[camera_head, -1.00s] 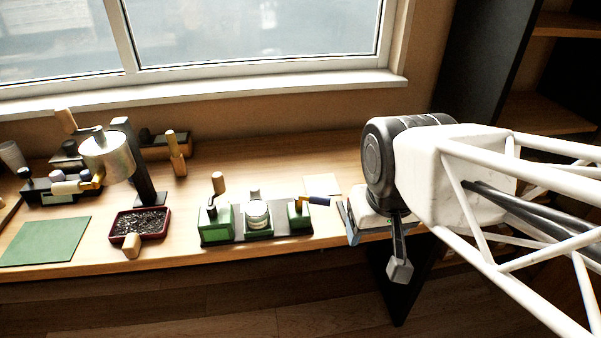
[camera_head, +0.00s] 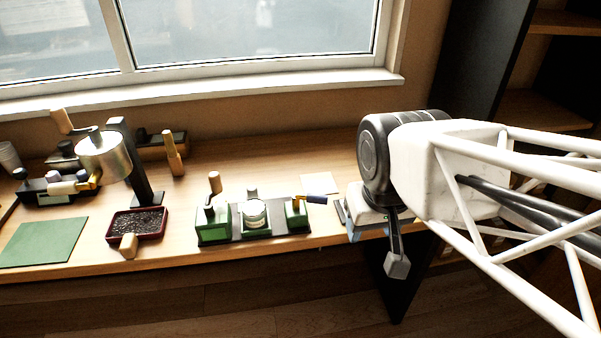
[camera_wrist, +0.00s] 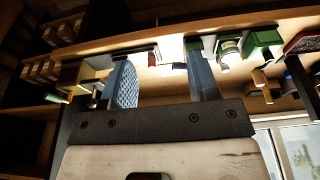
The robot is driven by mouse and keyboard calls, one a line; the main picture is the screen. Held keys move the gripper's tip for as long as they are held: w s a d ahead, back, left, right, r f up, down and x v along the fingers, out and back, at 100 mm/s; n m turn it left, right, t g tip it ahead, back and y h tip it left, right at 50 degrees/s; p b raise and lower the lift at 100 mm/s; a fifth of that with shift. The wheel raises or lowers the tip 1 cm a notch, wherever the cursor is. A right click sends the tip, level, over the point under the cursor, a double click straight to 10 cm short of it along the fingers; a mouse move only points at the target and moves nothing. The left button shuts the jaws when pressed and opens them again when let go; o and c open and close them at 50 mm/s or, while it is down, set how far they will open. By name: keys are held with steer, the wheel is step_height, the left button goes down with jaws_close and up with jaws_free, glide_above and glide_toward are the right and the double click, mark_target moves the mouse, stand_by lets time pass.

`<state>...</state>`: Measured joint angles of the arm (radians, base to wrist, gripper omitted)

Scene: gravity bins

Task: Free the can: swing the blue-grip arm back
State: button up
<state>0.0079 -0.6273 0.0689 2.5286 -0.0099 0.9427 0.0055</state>
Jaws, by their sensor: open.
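The can (camera_head: 254,215) is a pale metallic cylinder on a green block, in the middle of a dark-based fixture (camera_head: 276,234). The arm with the blue grip (camera_head: 316,199) points right from the right-hand green block (camera_head: 296,214). Its inner end lies near the can; I cannot tell whether they touch. My gripper (camera_head: 346,216) is right of the blue grip, apart from it, mostly hidden behind my wrist. In the wrist view my gripper (camera_wrist: 158,55) shows two blue fingers spread apart, with nothing held. A small dark-blue piece, likely the blue grip (camera_wrist: 180,66), appears beyond and between them.
A wooden handle (camera_head: 215,183) stands upright on the fixture's left block. Farther left are a red tray (camera_head: 140,222) of dark granules, a metal drum (camera_head: 104,157) on a black post and a green mat (camera_head: 43,241). A pale square (camera_head: 318,182) lies behind the blue grip.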

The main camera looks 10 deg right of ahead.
steer(key=w, duration=0.1)
steer(key=n+g, duration=0.4)
steer(key=n, duration=1)
glide_above(320, 195)
steer(key=shift+y, duration=0.3)
steer(key=f, duration=0.8)
steer(key=shift+w+d+f, duration=0.2)
steer(key=shift+w+f, duration=0.1)
steer(key=shift+w, duration=0.1)
steer(key=shift+w+f, duration=0.15)
steer(key=shift+w, duration=0.05)
steer(key=shift+f, duration=0.1)
steer(key=shift+s+a+f, duration=0.1)
steer(key=shift+s+f, duration=0.1)
steer(key=shift+f, duration=1.05)
steer(key=shift+s+a+f, duration=0.1)
steer(key=shift+s+f, duration=0.05)
steer(key=shift+f, duration=1.1)
steer(key=shift+s+f, duration=0.2)
steer(key=shift+f, duration=1.05)
jaws_close()
